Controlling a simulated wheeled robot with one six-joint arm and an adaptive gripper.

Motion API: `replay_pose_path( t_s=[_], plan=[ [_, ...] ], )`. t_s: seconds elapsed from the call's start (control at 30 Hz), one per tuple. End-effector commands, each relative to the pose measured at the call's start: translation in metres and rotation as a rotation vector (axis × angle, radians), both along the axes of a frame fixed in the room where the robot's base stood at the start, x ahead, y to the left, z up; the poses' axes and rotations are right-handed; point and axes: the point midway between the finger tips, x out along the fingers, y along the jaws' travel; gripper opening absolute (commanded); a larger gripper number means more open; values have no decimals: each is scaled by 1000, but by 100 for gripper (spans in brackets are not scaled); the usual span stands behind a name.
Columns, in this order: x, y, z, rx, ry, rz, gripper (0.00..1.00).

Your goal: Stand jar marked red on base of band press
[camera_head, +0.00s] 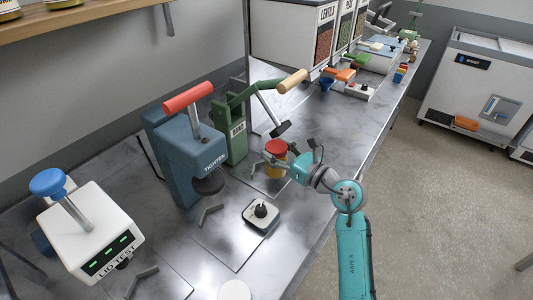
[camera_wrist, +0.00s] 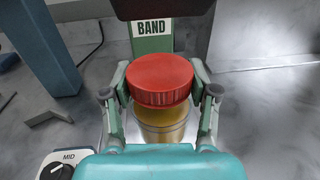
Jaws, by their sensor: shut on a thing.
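A jar with a red lid (camera_head: 276,147) and yellow contents is held upright in my gripper (camera_head: 278,162). In the wrist view the red-lidded jar (camera_wrist: 160,80) sits between both fingers of my gripper (camera_wrist: 162,92), which are shut on its sides. The green band press (camera_head: 236,135), labelled BAND, stands just behind the jar. Its label plate (camera_wrist: 152,28) shows in the wrist view, with a dark press head above and partly over the jar. The jar is at the front of the press base; whether its bottom touches the base is hidden.
The blue TIGHTEN press (camera_head: 190,155) stands left of the band press. A white dial box (camera_head: 261,215) lies in front. The white LID TEST device (camera_head: 92,230) is at the far left. Bins and small items (camera_head: 345,75) lie farther back along the counter.

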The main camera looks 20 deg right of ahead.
Motion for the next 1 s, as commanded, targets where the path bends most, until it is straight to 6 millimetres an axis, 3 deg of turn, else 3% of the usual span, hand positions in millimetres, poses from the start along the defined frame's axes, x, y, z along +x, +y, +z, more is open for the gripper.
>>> replay_pose_path(
  t_s=[0.1,0.27,0.37,0.67,1.0],
  plan=[
    [20,11,1,1,-2,2,0],
    [32,18,1,1,0,1,0],
    [34,19,-1,1,0,0,0],
    [34,18,-33,1,0,-1,0],
    [33,18,-36,0,-1,0,0]
  ],
)
